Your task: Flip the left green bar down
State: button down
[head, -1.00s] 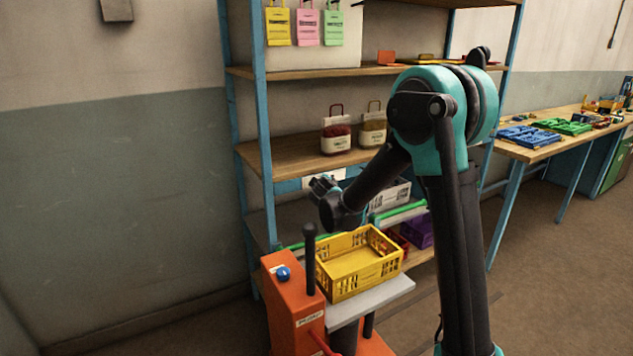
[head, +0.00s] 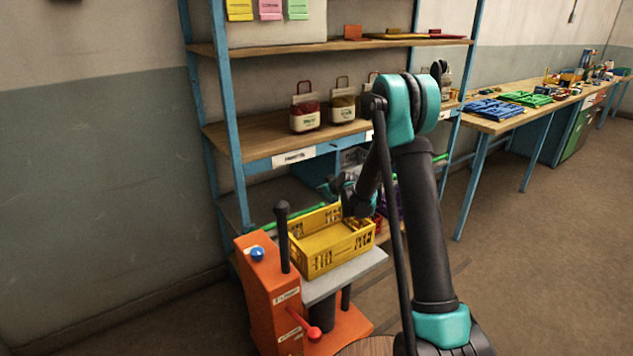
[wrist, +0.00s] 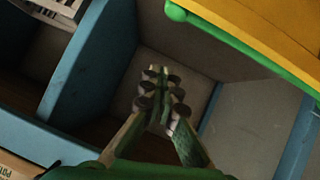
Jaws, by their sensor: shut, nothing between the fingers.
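The left green bar (head: 303,217) shows in the head view as a thin bar on the lower shelf's front, partly hidden behind the yellow crate. In the wrist view, a green bar (wrist: 240,48) with a rounded end runs along the yellow crate at the upper right; I cannot be sure it is the left one. My gripper (wrist: 160,85) is shut and empty. It points into a blue-sided shelf bay, apart from the bar and to its left in the wrist view. In the head view my gripper (head: 338,186) is small, beyond the crate, and partly hidden.
The yellow crate (head: 298,258) stands on a grey platform (head: 360,272) beside an orange stand (head: 262,292) with a black post. Blue dividers (wrist: 88,78) wall the bay closely. Sacks (head: 306,112) stand on the shelf above. Open floor lies at the right.

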jog(key=shift+m+g+y, duration=0.3)
jog(key=shift+m, duration=0.1)
jog(key=shift+w+d+f, duration=0.1)
jog(key=shift+d+f, duration=0.05)
jog(key=shift+f, duration=0.5)
jog(key=shift+w+d+f, duration=0.15)
jog(key=shift+d+f, duration=0.05)
jog(key=shift+f, duration=0.45)
jog(key=shift+w+d+f, duration=0.1)
jog(key=shift+d+f, duration=0.05)
jog(key=shift+f, duration=0.5)
